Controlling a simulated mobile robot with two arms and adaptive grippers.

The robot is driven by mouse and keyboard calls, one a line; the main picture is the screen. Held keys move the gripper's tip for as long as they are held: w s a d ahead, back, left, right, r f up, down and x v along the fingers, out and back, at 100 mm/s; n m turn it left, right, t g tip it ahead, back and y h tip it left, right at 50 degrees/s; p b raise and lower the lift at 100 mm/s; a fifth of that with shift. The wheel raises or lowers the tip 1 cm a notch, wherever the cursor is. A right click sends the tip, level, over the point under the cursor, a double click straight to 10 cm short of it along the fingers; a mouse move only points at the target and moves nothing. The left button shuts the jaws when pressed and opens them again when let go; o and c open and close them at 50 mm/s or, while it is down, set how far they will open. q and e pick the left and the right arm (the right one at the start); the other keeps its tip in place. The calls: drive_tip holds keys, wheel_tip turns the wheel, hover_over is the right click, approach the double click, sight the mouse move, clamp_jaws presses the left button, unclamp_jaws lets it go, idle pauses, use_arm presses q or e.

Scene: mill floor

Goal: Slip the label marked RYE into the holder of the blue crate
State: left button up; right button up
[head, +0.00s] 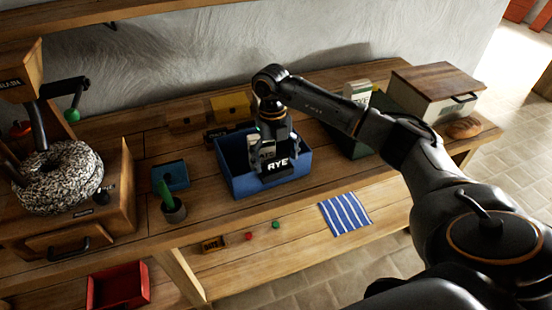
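The blue crate (240,187) stands on the wooden bench in the middle of the head view. The black label marked RYE (278,164) shows upright at the crate's front side, its white letters facing me. My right gripper (274,158) reaches down over the crate from above, with its fingers close around the label's upper part. I cannot tell whether the fingers press on the label. The crate's holder is hidden or too dark to make out behind the label and fingers. A pale printed pack (262,150) shows between the fingers. My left gripper is out of view.
A striped cloth (345,213) lies on the lower shelf.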

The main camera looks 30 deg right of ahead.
wheel_tip(320, 180, up, 12)
drive_tip(key=w, duration=0.1)
drive_tip(key=shift+w, duration=0.2)
idle(0.4)
drive_tip(key=shift+d+f, duration=0.1)
idle(0.3)
